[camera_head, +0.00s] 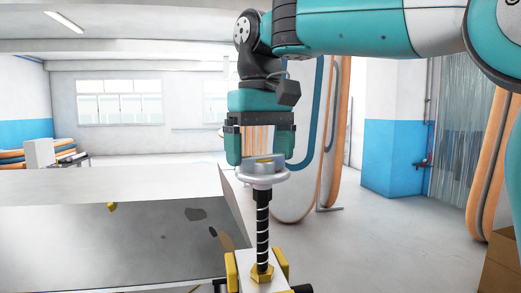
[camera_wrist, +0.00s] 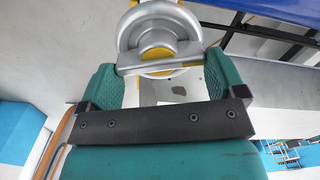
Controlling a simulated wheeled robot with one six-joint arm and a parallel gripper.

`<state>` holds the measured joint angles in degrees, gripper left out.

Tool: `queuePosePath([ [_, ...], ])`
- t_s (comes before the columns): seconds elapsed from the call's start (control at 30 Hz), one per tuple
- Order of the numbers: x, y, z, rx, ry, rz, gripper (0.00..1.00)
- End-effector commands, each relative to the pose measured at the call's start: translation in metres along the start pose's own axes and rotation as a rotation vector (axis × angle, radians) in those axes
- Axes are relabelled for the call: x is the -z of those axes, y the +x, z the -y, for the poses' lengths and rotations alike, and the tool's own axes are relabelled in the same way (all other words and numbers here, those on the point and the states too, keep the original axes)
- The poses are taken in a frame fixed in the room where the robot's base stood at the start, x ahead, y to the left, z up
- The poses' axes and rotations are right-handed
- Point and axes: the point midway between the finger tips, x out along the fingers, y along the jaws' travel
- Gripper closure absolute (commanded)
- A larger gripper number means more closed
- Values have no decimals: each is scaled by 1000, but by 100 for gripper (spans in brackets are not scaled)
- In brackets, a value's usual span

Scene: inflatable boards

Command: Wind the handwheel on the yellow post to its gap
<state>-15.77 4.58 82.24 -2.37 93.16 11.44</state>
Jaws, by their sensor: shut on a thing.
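The handwheel (camera_head: 262,176) is a pale silver disc with a raised hub, on top of an upright black spindle (camera_head: 262,220) with light spiral bands. The spindle rises from a yellow nut (camera_head: 262,273) on a pale block with yellow side pieces; little of the post shows. My gripper (camera_head: 260,161) points down from above, its teal fingers on either side of the hub, shut on the handwheel. In the wrist view the fingers (camera_wrist: 160,64) flank the silver handwheel (camera_wrist: 160,38), with yellow behind its rim. I cannot make out the gap.
A large grey-white bench or box (camera_head: 100,185) stands close on the left, with dark patches on its front. Tall orange-edged boards (camera_head: 325,150) stand behind, and another leans at right near a cardboard box (camera_head: 503,262). Open floor (camera_head: 390,230) lies right of the post.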

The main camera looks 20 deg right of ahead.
Motion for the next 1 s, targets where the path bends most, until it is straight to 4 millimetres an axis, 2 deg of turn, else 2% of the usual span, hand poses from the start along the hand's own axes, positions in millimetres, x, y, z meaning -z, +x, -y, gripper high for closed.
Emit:
queuePosePath([
  [0.3, 0, -4, 1, 1, -2, -9, 34],
  [0.33, 0, -4, 1, 1, -2, -9, 9],
  [0.37, 0, -4, 1, 1, -2, -9, 2],
  [0.4, 0, -3, 1, 1, -2, -8, 0],
  [0.67, 0, -5, 0, 1, -1, -4, 0],
  [0.77, 0, -15, 0, 1, -1, -3, 0],
  [1.0, 0, -58, 0, 1, -2, -3, 0],
])
